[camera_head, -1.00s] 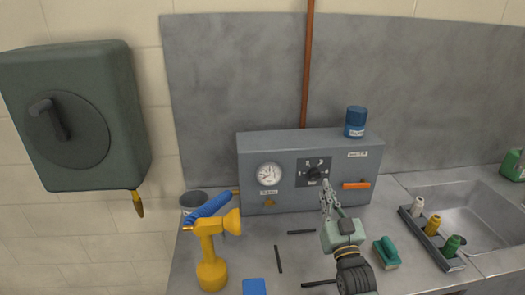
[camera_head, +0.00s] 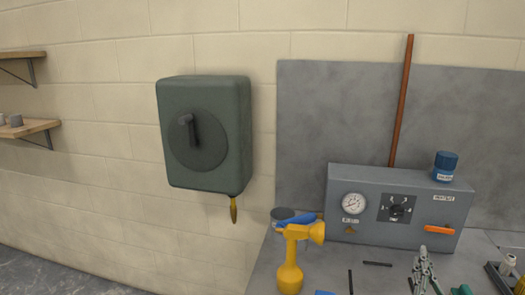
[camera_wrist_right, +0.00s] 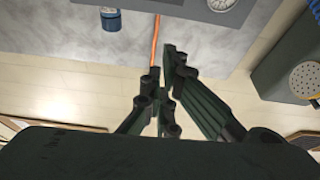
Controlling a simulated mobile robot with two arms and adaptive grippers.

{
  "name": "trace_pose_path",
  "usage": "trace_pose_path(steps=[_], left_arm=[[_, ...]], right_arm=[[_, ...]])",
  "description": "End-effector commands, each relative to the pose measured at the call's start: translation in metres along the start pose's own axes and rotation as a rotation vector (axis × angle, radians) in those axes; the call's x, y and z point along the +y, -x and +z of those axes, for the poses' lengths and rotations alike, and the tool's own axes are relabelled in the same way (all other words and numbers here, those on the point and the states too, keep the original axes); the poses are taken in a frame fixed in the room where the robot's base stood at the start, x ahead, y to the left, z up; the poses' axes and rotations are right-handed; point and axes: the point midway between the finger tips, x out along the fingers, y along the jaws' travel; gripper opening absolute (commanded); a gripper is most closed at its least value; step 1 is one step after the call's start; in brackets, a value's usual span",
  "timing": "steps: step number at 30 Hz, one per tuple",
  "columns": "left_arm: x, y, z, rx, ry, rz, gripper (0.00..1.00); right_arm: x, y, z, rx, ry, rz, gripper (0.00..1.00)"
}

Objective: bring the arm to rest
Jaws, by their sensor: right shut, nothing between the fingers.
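My right gripper (camera_head: 424,268) shows at the bottom right of the head view, above the counter and in front of the grey control box (camera_head: 398,208). It is shut with nothing between its fingers, and apart from the box. In the right wrist view its fingers (camera_wrist_right: 165,75) reach up into the picture, with the wall beyond them. The rest of the right arm is below the edge of the head view. My left gripper does not show in any view.
A blue jar (camera_head: 445,168) stands on the control box. A green wall box (camera_head: 205,130) with a lever hangs at left. Dark bars (camera_head: 377,264) lie on the counter.

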Motion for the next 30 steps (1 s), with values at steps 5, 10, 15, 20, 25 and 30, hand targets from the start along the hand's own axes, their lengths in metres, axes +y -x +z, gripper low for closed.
trace_pose_path(steps=[5, 10, 15, 20, 25, 30], left_arm=[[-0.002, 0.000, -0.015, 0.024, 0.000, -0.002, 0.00], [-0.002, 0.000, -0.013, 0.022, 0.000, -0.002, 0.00], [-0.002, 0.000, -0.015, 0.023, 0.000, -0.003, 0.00], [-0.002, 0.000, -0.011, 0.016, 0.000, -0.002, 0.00], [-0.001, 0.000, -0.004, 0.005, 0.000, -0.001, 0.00], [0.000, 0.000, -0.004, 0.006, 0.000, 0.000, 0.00]], right_arm=[[-0.010, 0.007, 0.011, -0.064, 0.003, -0.023, 0.00], [-0.025, 0.020, 0.027, -0.159, 0.008, -0.055, 0.00], [-0.043, 0.041, 0.048, -0.288, 0.017, -0.096, 0.00], [-0.064, 0.074, 0.071, -0.451, 0.032, -0.146, 0.00], [-0.094, 0.142, 0.100, -0.721, 0.061, -0.222, 0.00], [-0.114, 0.235, 0.115, -1.031, 0.105, -0.297, 0.00]])
